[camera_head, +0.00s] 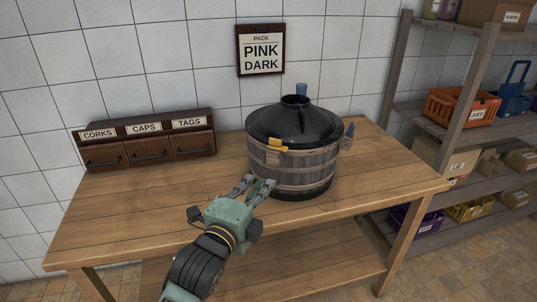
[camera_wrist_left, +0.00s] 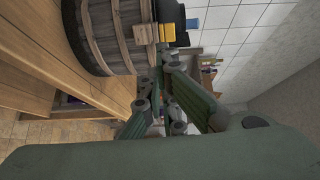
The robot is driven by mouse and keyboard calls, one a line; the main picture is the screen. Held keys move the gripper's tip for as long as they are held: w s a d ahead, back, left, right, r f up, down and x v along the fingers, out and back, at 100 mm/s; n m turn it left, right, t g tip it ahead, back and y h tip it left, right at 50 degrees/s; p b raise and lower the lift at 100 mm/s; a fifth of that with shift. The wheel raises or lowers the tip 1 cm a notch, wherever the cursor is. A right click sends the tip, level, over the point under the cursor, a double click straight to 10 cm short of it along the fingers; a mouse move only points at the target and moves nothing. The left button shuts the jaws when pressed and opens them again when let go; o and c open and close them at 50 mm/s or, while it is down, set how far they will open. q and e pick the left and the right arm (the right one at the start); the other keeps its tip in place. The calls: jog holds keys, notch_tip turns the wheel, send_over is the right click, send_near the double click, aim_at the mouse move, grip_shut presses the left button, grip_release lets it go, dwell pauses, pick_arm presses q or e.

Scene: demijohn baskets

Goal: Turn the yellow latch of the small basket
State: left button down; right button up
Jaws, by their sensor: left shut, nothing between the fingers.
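The small basket (camera_head: 295,169) is a round wooden-stave tub with a black domed lid, standing on the wooden table. Its yellow latch (camera_head: 278,145) lies roughly level at the front edge, where the lid meets the staves. My left gripper (camera_head: 257,183) is in front of the basket, below and left of the latch, shut and empty. In the left wrist view the staves (camera_wrist_left: 107,32) fill the upper left, and the yellow latch (camera_wrist_left: 172,31) shows just beyond the fingertips (camera_wrist_left: 160,68). I cannot tell whether the fingertips touch the basket. My right gripper is not in view.
The wooden table (camera_head: 130,216) is mostly bare. A drawer box (camera_head: 150,143) labelled corks, caps and tags stands at back left. A sign (camera_head: 261,50) reading "PACK PINK DARK" hangs on the tiled wall. A shelf with an orange crate (camera_head: 462,106) stands at right.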

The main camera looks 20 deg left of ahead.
pick_arm(q)
jog(key=r, duration=0.1)
jog(key=p, duration=0.4)
send_near(278, 144)
jog(key=w+d, duration=0.1)
jog(key=w, duration=0.4)
jog(key=shift+w+d+f, duration=0.2)
jog(key=shift+w+f, duration=0.2)
jog(key=shift+w, duration=0.35)
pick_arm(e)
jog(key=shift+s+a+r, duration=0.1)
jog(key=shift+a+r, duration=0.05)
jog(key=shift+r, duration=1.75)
